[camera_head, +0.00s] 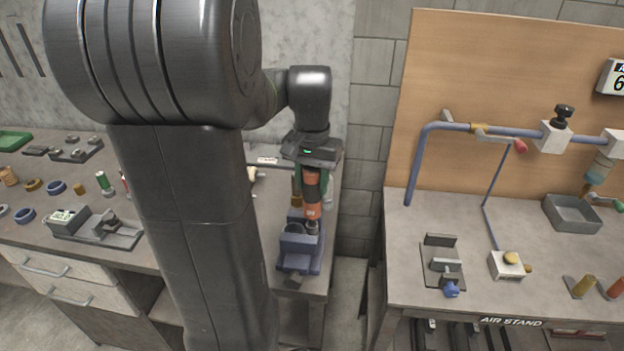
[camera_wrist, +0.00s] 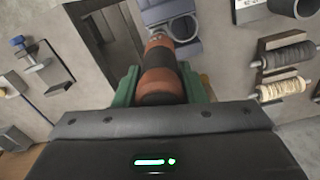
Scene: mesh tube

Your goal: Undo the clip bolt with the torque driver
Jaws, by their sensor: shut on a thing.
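My gripper (camera_head: 311,178) is shut on the torque driver (camera_head: 313,191), which has an orange-red and black body and points down. In the wrist view the driver (camera_wrist: 160,62) sits between the green fingers of my gripper (camera_wrist: 160,86). A blue-grey clamp fixture (camera_head: 300,262) with a round ring stands on the bench below. The driver's lower end is over the fixture's right side, beside the ring. The fixture also shows at the top of the wrist view (camera_wrist: 185,47). The clip bolt cannot be made out; the driver's end covers that spot, and contact cannot be told.
The left bench (camera_head: 85,250) holds rings, small parts and a grey jig (camera_head: 95,230). The right bench (camera_head: 410,275) carries a blue pipe frame (camera_head: 412,160), a grey tray (camera_head: 572,213) and small fixtures. A gap separates the benches. My arm hides part of the left bench.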

